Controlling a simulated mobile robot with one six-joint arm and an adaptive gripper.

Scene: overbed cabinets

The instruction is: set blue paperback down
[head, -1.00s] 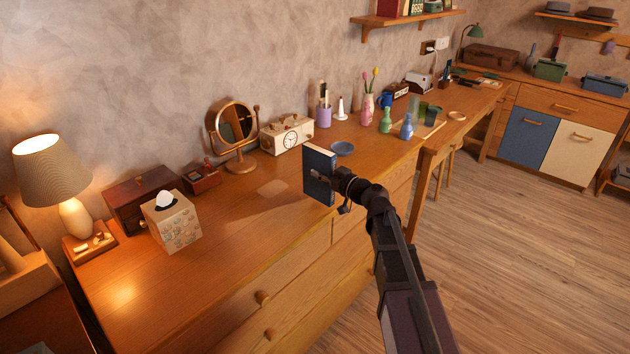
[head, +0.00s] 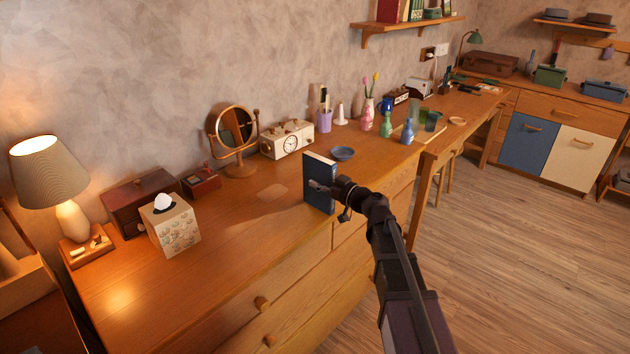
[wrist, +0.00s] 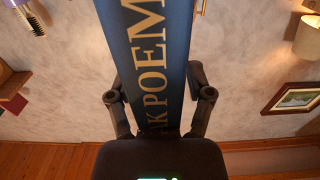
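The blue paperback (head: 320,178) stands upright in my gripper (head: 333,186) at the front edge of the dresser top. Its lower edge appears at or just above the wood; I cannot tell whether it touches. In the wrist view the blue paperback (wrist: 150,50) fills the middle, with gold letters reading "POEM" along it. The fingers of my gripper (wrist: 160,95) lie on both sides of it, shut on it. The dresser top (head: 230,240) is wooden and bare to the left of the book.
A blue dish (head: 343,154) is just behind the book. A cream clock radio (head: 288,140), round mirror (head: 235,130), tissue box (head: 172,225) and lamp (head: 50,175) stand along the back and left. Vases (head: 386,126) and cups are further right.

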